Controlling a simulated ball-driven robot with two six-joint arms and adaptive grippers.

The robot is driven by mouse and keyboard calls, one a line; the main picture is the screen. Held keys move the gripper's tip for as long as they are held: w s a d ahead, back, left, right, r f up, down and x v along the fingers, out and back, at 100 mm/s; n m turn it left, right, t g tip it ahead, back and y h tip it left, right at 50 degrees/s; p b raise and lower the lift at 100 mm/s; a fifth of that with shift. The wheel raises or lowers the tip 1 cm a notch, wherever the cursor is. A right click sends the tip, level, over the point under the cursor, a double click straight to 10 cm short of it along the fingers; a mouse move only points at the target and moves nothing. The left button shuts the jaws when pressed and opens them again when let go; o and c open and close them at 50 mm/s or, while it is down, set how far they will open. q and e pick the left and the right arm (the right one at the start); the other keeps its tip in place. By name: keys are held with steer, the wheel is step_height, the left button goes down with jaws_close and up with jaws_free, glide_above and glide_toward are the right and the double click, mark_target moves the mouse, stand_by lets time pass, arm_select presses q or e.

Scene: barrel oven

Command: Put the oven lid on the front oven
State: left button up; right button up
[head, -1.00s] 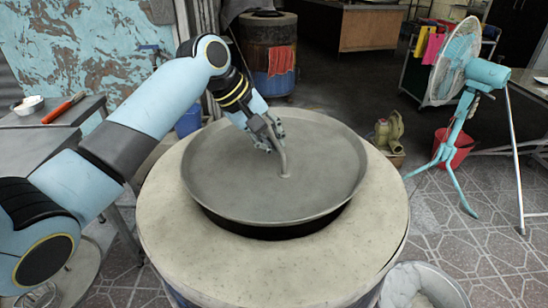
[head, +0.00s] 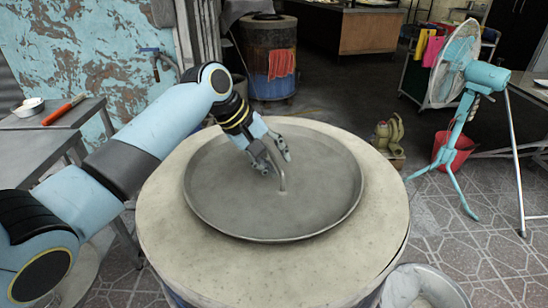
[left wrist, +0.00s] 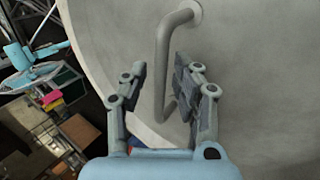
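The oven lid (head: 310,205), a round grey metal pan shape with a raised rim and a bent rod handle (head: 282,180), lies on top of the front oven (head: 290,270). The oven is a pale, round barrel top, and the lid covers its opening. My left gripper (head: 275,160) is at the handle. In the left wrist view, the handle (left wrist: 163,65) runs between the spread fingers (left wrist: 160,85) of my left gripper, with gaps beside it. My right gripper is in neither view.
A second barrel oven (head: 268,55) with a red cloth stands behind. A teal fan (head: 460,75) and a red bucket (head: 455,150) stand at the right. A metal table (head: 45,140) is at the left. A white sack-filled tub (head: 425,288) is at the front right.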

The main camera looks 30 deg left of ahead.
arm_select(q)
steer(key=shift+r, duration=0.25)
steer(key=p+v, duration=0.1)
steer(key=v, duration=1)
steer(key=shift+s+a+r+p, duration=0.15)
steer(key=shift+s+r+p, duration=0.05)
steer(key=shift+r+p, duration=0.1)
